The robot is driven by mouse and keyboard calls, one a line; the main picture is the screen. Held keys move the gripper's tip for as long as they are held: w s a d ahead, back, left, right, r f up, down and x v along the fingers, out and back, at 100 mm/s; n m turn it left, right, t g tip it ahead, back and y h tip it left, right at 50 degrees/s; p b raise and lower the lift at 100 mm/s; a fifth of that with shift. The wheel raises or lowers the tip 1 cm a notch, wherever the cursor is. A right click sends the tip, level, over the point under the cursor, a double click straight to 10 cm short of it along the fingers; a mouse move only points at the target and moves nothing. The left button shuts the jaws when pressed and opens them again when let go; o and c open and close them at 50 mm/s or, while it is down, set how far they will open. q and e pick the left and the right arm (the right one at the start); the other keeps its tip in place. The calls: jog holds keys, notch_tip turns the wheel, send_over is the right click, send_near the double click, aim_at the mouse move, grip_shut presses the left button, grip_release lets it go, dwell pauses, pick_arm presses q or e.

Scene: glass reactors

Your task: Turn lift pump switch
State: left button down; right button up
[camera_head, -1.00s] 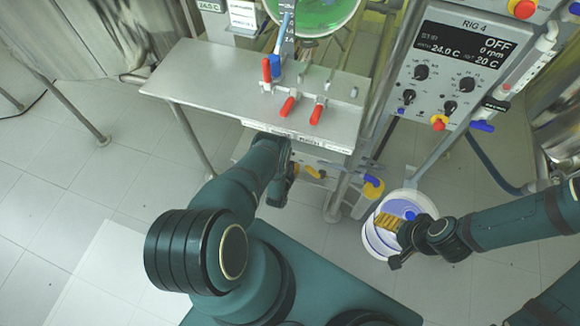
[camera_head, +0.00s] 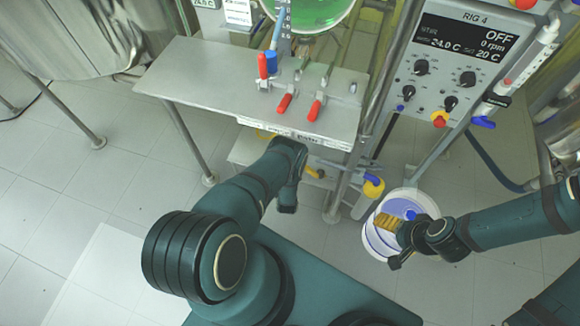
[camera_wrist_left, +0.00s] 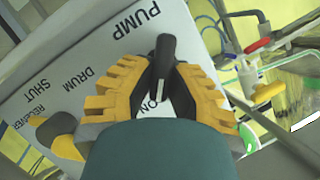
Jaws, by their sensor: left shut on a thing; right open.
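The lift pump switch is a black lever (camera_wrist_left: 165,50) on a light panel (camera_wrist_left: 110,62) marked PUMP and ON in the left wrist view. My left gripper (camera_wrist_left: 160,78) is shut on this lever, with its yellow ribbed fingers on both sides of it. In the head view my left arm reaches to the front edge of the steel shelf, and its fingers are hidden there. My right gripper (camera_head: 386,240) is open and empty above a white bucket (camera_head: 375,246).
A yellow-handled knob (camera_wrist_left: 58,130) sits near the DRUM, SHUT and RECEIVER labels. Red-handled clamps (camera_head: 285,103) stand on the steel shelf (camera_head: 200,80). The RIG 4 control box (camera_head: 455,75) reads OFF and 0 rpm. Clear floor lies at the left.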

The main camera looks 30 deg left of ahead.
pick_arm(q)
jog(key=shift+w, duration=0.1)
dwell(0.3)
jog(key=c, duration=0.9)
grip_release()
jog(key=shift+c, duration=0.2)
